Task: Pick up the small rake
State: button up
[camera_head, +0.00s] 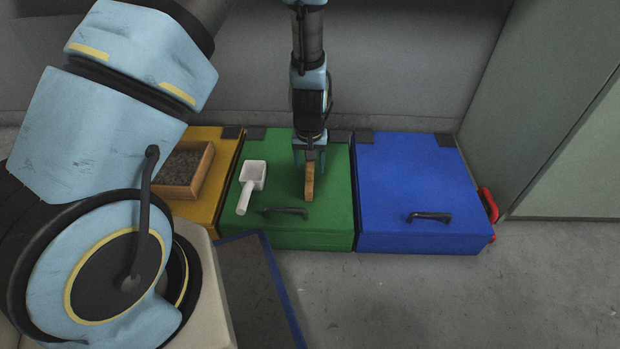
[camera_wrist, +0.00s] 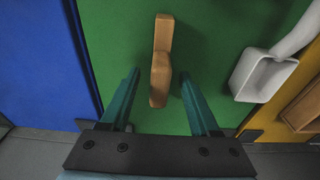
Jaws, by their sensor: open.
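The small rake shows as a brown wooden piece (camera_head: 309,182) on the green box lid, below my gripper in the head view. In the wrist view the wooden piece (camera_wrist: 161,60) lies lengthwise between and just beyond my fingertips. Its toothed end cannot be made out. My gripper (camera_head: 309,160) points down over the green lid, and its two teal fingers (camera_wrist: 160,85) are open, one on each side of the wood. Nothing is clearly held. Whether the fingers touch the wood cannot be told.
The green box (camera_head: 332,225) has a dark handle and also bears a white scoop (camera_head: 252,178). A blue box (camera_head: 412,185) stands to the right, a yellow one (camera_head: 231,160) to the left with a wooden tray (camera_head: 205,172) of dark grains. A grey wall is behind.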

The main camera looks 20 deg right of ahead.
aim_at(310, 175)
jog(key=f+b, duration=0.1)
jog(key=f, duration=0.1)
jog(key=w+f+b, duration=0.1)
jog(key=f+b, duration=0.1)
jog(key=shift+d+f, duration=0.15)
jog(key=shift+f, duration=0.2)
grip_shut()
jog(key=shift+r, duration=0.1)
